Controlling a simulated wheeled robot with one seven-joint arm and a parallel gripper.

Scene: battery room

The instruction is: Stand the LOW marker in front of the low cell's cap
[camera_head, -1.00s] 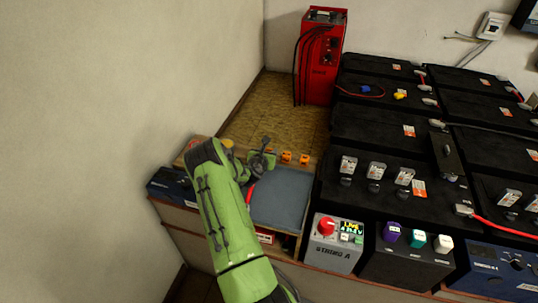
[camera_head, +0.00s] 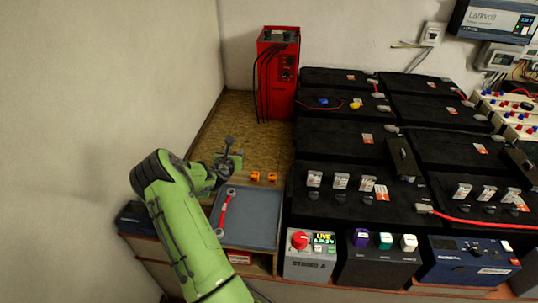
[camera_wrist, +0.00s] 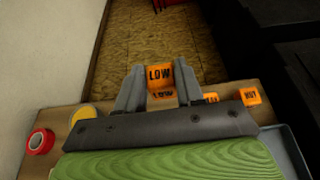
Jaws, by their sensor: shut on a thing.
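The orange LOW marker (camera_wrist: 159,76) stands between the two fingers of my gripper (camera_wrist: 159,88) in the wrist view, its black lettering facing the camera. My gripper is shut on it. In the head view my gripper (camera_head: 229,155) is over the back of the wooden bench, behind the grey tray, and the marker is hidden there. Several pale caps or tags (camera_head: 341,181) stand in a row on the front black battery (camera_head: 330,207). Their print is too small to tell which belongs to the low cell.
Two other orange markers (camera_head: 255,176) stand right of my gripper. A grey tray (camera_head: 258,222) holds a red-handled tool (camera_head: 226,210). A red tape roll (camera_wrist: 41,141) lies at left. A tall red unit (camera_head: 277,75) stands behind. A red cable (camera_head: 470,219) crosses the batteries.

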